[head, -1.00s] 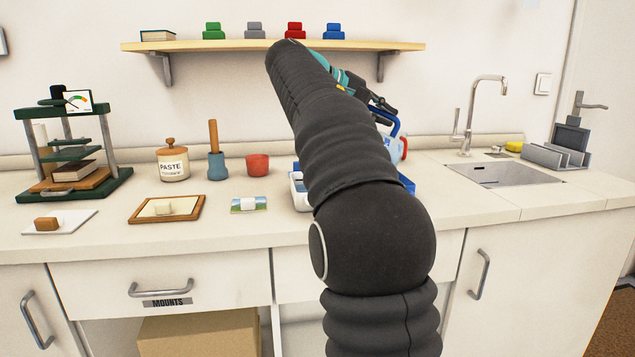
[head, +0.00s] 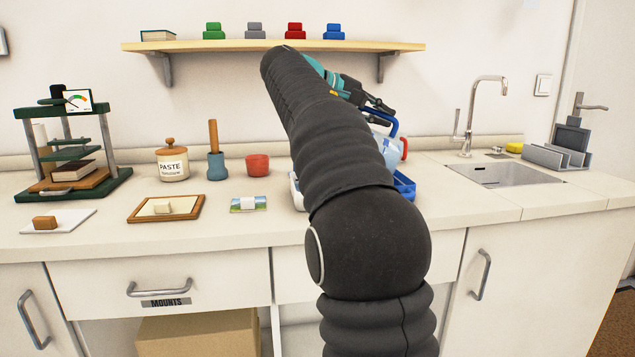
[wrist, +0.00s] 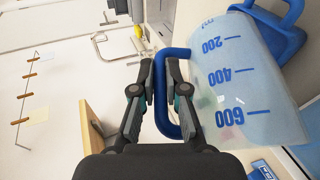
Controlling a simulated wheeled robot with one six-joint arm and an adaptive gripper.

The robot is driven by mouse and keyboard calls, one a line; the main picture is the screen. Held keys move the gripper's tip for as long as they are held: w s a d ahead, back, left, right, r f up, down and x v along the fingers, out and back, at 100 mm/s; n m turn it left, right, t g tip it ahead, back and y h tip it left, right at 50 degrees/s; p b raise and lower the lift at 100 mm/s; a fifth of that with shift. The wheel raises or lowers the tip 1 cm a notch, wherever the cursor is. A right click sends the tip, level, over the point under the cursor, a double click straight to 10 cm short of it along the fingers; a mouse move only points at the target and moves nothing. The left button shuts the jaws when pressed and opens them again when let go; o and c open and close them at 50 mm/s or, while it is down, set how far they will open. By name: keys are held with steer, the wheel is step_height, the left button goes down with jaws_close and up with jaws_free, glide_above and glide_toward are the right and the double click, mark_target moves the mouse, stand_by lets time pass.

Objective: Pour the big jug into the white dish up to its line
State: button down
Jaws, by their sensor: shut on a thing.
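The big jug is clear with blue marks and a blue handle; it fills the right of the wrist view (wrist: 240,85). My gripper (wrist: 158,88) is shut on its blue handle (wrist: 170,125). In the head view the jug (head: 382,147) shows just right of my arm, over the counter, mostly hidden; my gripper (head: 376,103) is at its handle. I cannot tell its exact tilt or the liquid level. A white edge (head: 296,190), perhaps the white dish, shows left of my arm; its line is hidden.
A sink (head: 505,175) is at right. A shelf (head: 230,46) hangs above.

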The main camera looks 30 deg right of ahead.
steer(key=shift+w+a+f+h+b, duration=0.1)
steer(key=shift+a+f+h+b, duration=0.1)
steer(key=shift+h+b, duration=0.15)
stand_by(0.4)
steer(key=shift+w+a+h, duration=0.25)
steer(key=shift+w+a, duration=0.2)
steer(key=shift+a, duration=0.4)
stand_by(1.1)
steer(key=shift+s+d+r+y+p, duration=0.25)
steer(key=shift+s+d+r+p, duration=0.1)
steer(key=shift+d, duration=0.25)
steer(key=shift+s+d+r+y+p, duration=0.25)
steer(key=shift+s+d+p, duration=0.1)
steer(key=shift+d, duration=0.2)
steer(key=shift+d+r+y+p, duration=0.15)
steer(key=shift+r+y+p, duration=0.15)
steer(key=shift+p, duration=0.35)
steer(key=shift+s+d+f+m+t+y, duration=0.15)
steer(key=shift+s+d+m+t+y, duration=0.2)
steer(key=shift+d+y, duration=0.2)
steer(key=shift+f+y, duration=0.15)
steer(key=shift+y, duration=0.1)
